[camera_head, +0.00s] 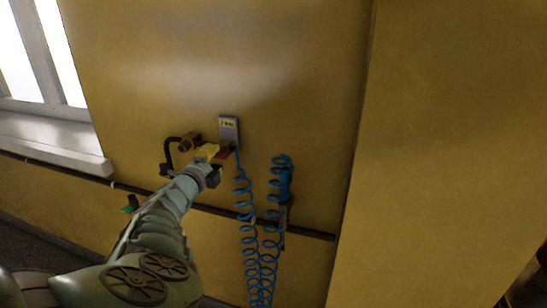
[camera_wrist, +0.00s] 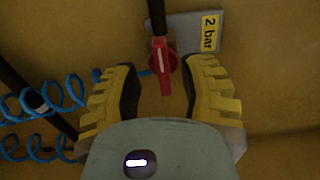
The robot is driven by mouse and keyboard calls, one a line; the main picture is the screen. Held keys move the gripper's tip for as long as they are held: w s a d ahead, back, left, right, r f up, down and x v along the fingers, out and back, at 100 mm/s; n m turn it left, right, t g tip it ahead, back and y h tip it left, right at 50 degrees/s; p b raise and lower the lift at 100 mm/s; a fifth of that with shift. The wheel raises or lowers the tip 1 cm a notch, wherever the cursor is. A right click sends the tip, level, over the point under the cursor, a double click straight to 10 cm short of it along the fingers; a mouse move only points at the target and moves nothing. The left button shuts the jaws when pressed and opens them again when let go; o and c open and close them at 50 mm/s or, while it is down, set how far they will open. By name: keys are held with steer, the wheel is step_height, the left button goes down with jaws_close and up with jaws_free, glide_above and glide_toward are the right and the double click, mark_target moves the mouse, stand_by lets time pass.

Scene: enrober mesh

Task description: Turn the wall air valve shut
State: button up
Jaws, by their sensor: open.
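The air valve's red lever (camera_wrist: 163,66) shows in the wrist view between the two yellow, dark-padded fingers of my gripper (camera_wrist: 158,76). There is a gap on each side of the lever, and the fingers are open. The lever hangs from a dark fitting (camera_wrist: 158,18) at the top of the picture. In the head view my gripper (camera_head: 207,152) is at the yellow wall, with a bit of the red lever (camera_head: 223,154) just right of it. My gripper and arm hide most of the valve there.
A grey plate with a yellow "2 bar" label (camera_wrist: 209,31) is beside the lever; it also shows in the head view (camera_head: 229,131). Blue coiled hoses (camera_head: 244,200) hang to the right. A dark pipe (camera_head: 310,231) runs along the wall. A window sill (camera_head: 55,142) is at the left.

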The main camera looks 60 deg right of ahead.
steer(key=shift+b+x, duration=0.4)
steer(key=shift+x, duration=0.5)
steer(key=shift+r, duration=0.15)
jaws_close()
